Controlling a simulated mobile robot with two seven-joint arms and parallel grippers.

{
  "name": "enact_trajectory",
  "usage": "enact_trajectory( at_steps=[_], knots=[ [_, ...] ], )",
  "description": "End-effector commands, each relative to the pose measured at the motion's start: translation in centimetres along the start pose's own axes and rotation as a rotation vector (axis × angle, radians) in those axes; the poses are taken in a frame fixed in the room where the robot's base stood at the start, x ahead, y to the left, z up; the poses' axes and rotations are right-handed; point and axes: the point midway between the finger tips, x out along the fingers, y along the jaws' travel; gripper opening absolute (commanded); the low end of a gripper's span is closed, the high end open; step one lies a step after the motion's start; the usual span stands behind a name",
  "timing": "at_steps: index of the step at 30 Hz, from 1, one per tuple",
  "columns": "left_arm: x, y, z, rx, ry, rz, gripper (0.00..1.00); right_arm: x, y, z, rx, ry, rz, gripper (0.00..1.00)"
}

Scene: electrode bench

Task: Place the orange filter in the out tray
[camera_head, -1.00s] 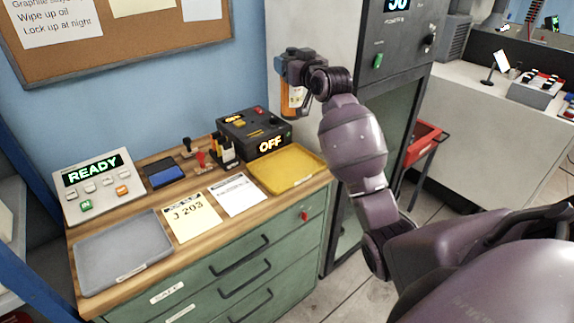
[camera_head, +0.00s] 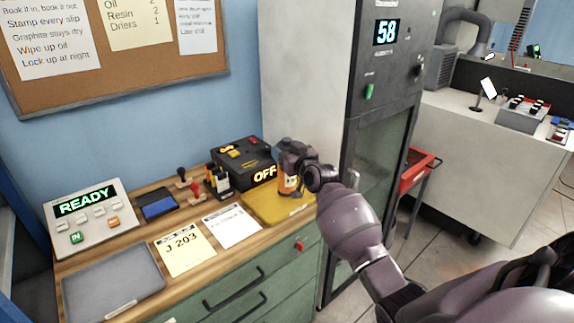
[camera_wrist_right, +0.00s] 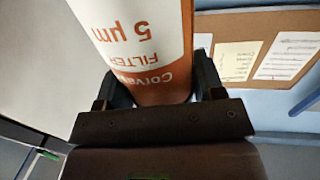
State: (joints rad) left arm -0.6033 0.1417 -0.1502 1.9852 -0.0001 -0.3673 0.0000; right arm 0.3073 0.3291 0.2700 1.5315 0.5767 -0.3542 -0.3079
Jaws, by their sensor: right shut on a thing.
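The orange filter (camera_head: 287,182) is a cylinder with a white label, upright in my right gripper (camera_head: 289,172). In the right wrist view the filter (camera_wrist_right: 140,45) fills the space between the two fingers of the gripper (camera_wrist_right: 155,90), its label reading "5 µm FILTER". In the head view the filter is over the yellow tray (camera_head: 262,212) at the right end of the bench. I cannot tell whether its base touches the tray. A grey tray (camera_head: 110,283) lies empty at the bench's left front. Neither tray's label is legible. My left gripper is not in view.
A black box showing "OFF" (camera_head: 240,158) stands behind the yellow tray. Stamps (camera_head: 217,182), a blue pad (camera_head: 158,206), two cards (camera_head: 184,248) and a "READY" panel (camera_head: 88,215) take up the bench's left and middle. A tall grey cabinet (camera_head: 310,70) stands close at the right.

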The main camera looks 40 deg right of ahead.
Motion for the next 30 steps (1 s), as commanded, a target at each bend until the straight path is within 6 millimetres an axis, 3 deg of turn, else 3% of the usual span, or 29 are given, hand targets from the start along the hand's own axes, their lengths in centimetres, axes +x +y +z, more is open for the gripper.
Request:
enact_trajectory(
  at_steps=[12, 25, 26, 30],
  knots=[
    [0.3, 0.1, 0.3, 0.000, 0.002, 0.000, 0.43, 0.0, 0.0, 4.1, -0.002, 0.002, 0.000, 0.07],
    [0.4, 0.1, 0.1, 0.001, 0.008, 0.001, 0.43, 0.0, 0.0, 4.6, -0.002, 0.004, 0.001, 0.07],
    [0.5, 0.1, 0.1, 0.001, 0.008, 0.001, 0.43, 0.0, 0.0, 4.8, -0.002, 0.001, 0.001, 0.64],
    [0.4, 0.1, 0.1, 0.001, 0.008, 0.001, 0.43, 0.0, 0.0, 4.7, -0.001, 0.001, 0.001, 0.85]
  ],
)
